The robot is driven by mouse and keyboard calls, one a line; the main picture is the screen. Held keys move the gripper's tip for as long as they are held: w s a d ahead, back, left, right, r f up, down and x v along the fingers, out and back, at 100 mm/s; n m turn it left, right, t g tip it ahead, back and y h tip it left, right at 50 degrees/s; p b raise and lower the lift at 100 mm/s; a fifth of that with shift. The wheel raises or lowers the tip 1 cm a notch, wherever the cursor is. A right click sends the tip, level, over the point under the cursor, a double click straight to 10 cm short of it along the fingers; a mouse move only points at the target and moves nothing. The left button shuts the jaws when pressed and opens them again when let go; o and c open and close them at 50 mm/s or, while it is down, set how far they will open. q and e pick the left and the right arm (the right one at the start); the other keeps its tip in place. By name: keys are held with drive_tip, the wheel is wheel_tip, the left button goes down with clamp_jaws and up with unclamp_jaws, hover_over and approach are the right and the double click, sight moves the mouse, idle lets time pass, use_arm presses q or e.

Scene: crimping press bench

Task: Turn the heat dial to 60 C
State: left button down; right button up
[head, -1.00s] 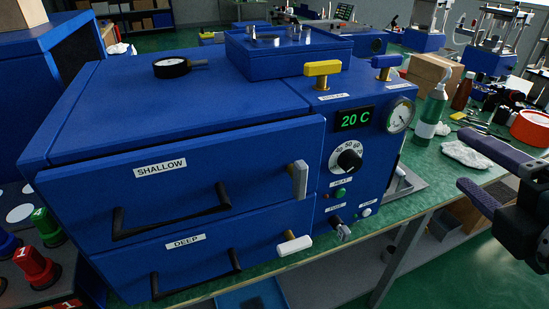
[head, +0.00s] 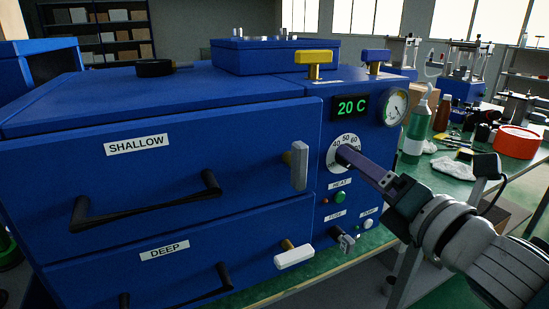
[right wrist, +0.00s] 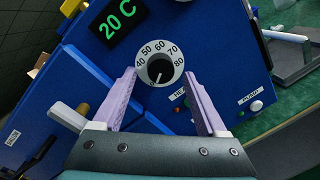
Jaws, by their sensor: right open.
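The heat dial is a black knob on a white round scale marked from 40 to 80, on the blue press front; its scale (head: 345,140) shows in the head view, with my right gripper covering much of the knob. In the right wrist view the knob (right wrist: 160,71) is fully visible, its white pointer line toward the bottom of the scale, away from the numbers. My right gripper (head: 350,156) is open, its purple fingers (right wrist: 161,85) on either side of the dial's lower part, not closed on the knob. The display (head: 350,107) reads 20 C. My left gripper is not in view.
A pressure gauge (head: 396,106) sits right of the display. Below the dial are a green button (head: 340,197), a fuse fitting (head: 345,241) and a pump button (head: 368,223). A white-handled lever (head: 299,166) sticks out to the left.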

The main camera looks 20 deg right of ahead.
drive_tip(key=shift+w, duration=0.75)
drive_tip(key=shift+c, duration=0.4)
clamp_jaws()
